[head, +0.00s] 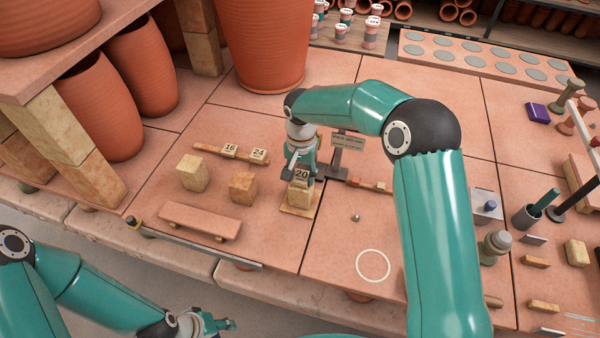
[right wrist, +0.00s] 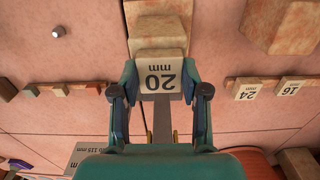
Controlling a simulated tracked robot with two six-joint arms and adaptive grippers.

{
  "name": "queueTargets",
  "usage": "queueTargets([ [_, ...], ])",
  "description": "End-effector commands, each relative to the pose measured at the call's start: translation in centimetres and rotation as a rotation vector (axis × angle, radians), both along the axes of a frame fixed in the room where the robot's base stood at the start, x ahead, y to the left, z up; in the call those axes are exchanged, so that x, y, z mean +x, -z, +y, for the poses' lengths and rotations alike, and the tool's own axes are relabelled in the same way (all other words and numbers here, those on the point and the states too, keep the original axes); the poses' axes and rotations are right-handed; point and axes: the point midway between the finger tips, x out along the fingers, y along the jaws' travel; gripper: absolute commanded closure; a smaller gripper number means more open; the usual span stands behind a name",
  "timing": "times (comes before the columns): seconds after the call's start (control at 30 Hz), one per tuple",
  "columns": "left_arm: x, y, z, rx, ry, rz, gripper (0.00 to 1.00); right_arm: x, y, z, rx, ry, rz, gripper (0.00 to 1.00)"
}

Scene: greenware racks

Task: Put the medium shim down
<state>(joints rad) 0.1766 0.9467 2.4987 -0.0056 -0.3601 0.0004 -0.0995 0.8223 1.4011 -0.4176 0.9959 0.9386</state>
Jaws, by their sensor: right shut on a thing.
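The shim marked 20 mm (head: 301,174) is pale, and its label faces up in the right wrist view (right wrist: 160,78). My right gripper (head: 303,165) is shut on it, with one finger on each side of the label. Directly under the label in the head view is a tan block (head: 298,197) over a flat wooden pad (head: 287,209); whether the shim touches them I cannot tell. Shims marked 16 (head: 230,150) and 24 (head: 259,155) sit on a rail to the left. My left gripper (head: 218,325) is low at the front, away from the shims; its opening is unclear.
Two loose blocks (head: 193,173) (head: 242,188) and a low wooden bench (head: 200,220) are left of my right gripper. A small sign (head: 347,141) stands just behind it on the right. A white ring (head: 373,265) marks open tabletop. A large terracotta pot (head: 265,45) stands behind.

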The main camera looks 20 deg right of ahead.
Motion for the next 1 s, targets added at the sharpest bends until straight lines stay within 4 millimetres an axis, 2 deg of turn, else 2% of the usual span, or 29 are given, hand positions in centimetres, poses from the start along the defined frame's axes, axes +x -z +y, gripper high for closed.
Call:
queueTargets([
  [0.17, 0.0, 0.3, 0.0, 0.0, 0.0, 0.0, 0.6, 0.0, 0.2, 0.0, 0.0, 0.0, 0.0, 0.9],
  [0.2, 0.0, 0.2, 0.0, 0.0, 0.0, 0.0, 0.6, 0.0, 0.1, 0.0, 0.0, 0.0, 0.0, 0.5],
  [0.33, 0.0, 0.1, 0.0, 0.0, 0.0, 0.0, 0.6, 0.0, 0.1, 0.0, 0.0, 0.0, 0.0, 0.3],
  [0.77, 0.0, 0.1, 0.0, 0.0, 0.0, 0.0, 0.6, 0.1, -0.5, 0.0, 0.0, -0.001, -0.002, 0.3],
  [0.87, 0.0, 0.2, 0.0, 0.0, 0.0, 0.0, 0.6, 0.2, -1.8, 0.0, 0.0, -0.001, -0.006, 0.3],
  [1.0, 0.0, 0.4, 0.0, 0.0, 0.0, 0.0, 0.6, 0.2, -4.3, 0.1, 0.001, 0.001, -0.006, 0.3],
])
